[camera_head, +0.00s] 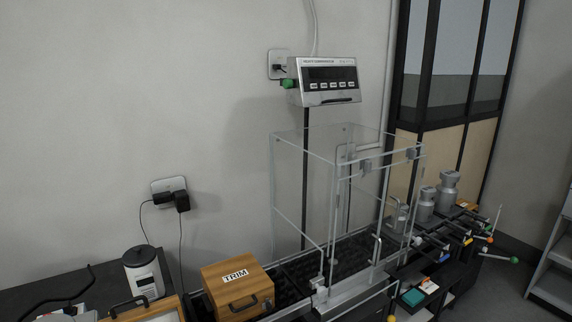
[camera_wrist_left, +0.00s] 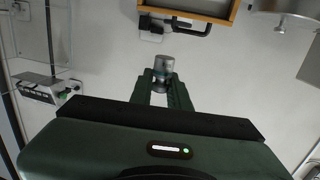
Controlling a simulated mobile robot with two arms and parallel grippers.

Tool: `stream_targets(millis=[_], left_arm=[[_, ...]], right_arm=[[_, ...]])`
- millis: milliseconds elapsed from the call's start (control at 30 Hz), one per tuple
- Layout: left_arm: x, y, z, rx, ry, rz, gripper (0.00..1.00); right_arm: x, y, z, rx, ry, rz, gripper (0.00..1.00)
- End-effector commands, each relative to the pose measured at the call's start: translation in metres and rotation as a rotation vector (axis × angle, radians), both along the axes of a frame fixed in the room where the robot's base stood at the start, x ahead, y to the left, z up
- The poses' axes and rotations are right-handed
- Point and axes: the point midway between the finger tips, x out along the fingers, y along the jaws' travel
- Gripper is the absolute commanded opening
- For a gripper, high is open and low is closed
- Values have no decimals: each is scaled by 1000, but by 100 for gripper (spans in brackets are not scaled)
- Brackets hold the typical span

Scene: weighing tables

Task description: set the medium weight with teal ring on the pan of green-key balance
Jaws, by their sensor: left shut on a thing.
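My left gripper (camera_wrist_left: 162,88) is shut on a grey metal weight with a teal ring (camera_wrist_left: 163,66), seen in the left wrist view. The weight is held between the fingertips, clear of any surface. In the head view, a display unit (camera_head: 328,97) with a green key (camera_head: 289,84) on its left side stands on a post. A clear glass draft shield (camera_head: 304,170) stands in front of and below it. I cannot make out a pan inside. In the left wrist view the display unit (camera_wrist_left: 45,94) is at the left. My right gripper is in neither view.
A wooden TRIM box (camera_head: 238,286) sits left of the shield, and a white-and-black canister (camera_head: 143,273) stands farther left. Several grey weights, including a large one (camera_head: 448,188), stand on racks at the right. The glass panels and their frame are obstacles.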

Motion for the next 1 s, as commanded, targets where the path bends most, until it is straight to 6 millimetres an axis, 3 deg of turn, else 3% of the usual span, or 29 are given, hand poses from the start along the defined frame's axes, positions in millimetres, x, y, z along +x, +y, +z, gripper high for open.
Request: stream_targets(millis=[33,200,333,833,1000], left_arm=[[-17,-15,-7,7,8,-77,0],[-60,-59,-14,2,6,-274,0],[-80,-78,-15,0,2,-354,0],[-86,-84,-15,0,-3,-378,0],[-79,-78,-35,0,-6,-340,0]], right_arm=[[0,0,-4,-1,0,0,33],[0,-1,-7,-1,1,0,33],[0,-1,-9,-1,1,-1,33],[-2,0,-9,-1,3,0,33],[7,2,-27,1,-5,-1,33]])
